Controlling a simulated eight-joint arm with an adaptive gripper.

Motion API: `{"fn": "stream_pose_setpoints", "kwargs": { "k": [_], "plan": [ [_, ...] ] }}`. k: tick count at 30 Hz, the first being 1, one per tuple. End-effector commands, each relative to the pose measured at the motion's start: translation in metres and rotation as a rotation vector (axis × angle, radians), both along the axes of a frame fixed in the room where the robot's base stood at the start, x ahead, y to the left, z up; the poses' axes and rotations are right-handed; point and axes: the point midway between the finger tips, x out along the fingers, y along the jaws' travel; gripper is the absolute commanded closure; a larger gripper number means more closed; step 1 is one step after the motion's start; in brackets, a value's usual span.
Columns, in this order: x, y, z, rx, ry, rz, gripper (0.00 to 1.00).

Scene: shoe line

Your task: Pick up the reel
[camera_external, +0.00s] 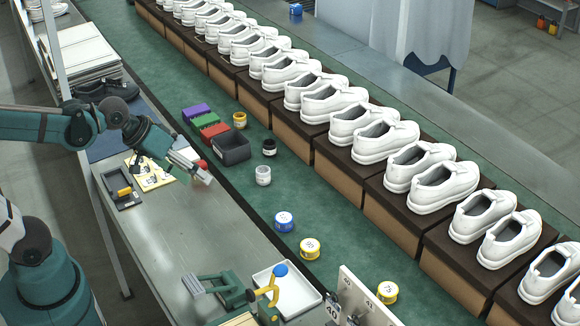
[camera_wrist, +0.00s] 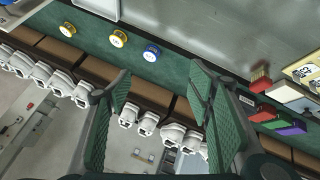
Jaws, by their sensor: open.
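Several small round reels with white numbered tops stand apart on the green belt. They are a blue one (camera_external: 284,222), a yellow one (camera_external: 309,248) and a second yellow one (camera_external: 387,292). The wrist view shows the blue reel (camera_wrist: 152,52), the nearer yellow reel (camera_wrist: 118,38) and the farther yellow reel (camera_wrist: 67,29). I cannot tell which is the task's reel. My gripper (camera_external: 205,177) is open and appears empty, above the bench edge, up and left of the reels in the outside view. Its spread fingers (camera_wrist: 160,88) frame belt and shoes in the wrist view.
Shoes on brown boxes (camera_external: 335,158) line the belt's far side. A dark bin (camera_external: 232,149), coloured boxes (camera_external: 208,125) and small jars (camera_external: 263,175) stand near my gripper. A white tray (camera_external: 287,291) and a green-handled tool (camera_external: 220,285) occupy the bench front. The bench middle is clear.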

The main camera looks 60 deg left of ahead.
Motion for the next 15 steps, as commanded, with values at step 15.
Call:
{"fn": "stream_pose_setpoints", "kwargs": {
  "k": [15],
  "plan": [
    [0.077,-0.064,0.002,-0.305,0.063,0.17,0.48]
  ]
}}
